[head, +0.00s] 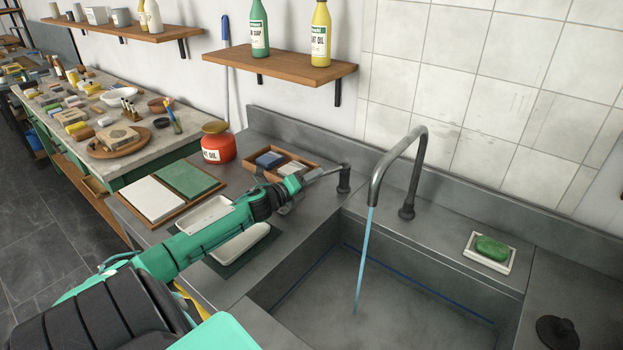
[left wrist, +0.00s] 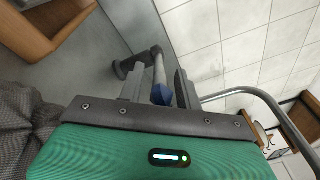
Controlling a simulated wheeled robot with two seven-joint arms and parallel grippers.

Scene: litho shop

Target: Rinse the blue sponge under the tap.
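My left gripper (head: 300,187) is at the tap's lever (head: 335,171). In the left wrist view its fingers (left wrist: 160,90) stand apart on both sides of the grey, blue-ended lever (left wrist: 160,75), with gaps showing. My right gripper is not in view.
A green block (head: 491,247) sits on a white dish (head: 477,262) at the right. A black plug (head: 557,332) lies on the right counter. A red jar (head: 218,142), white and green slabs (head: 186,178) and pale trays lie left. A bottle shelf (head: 290,68) hangs above.

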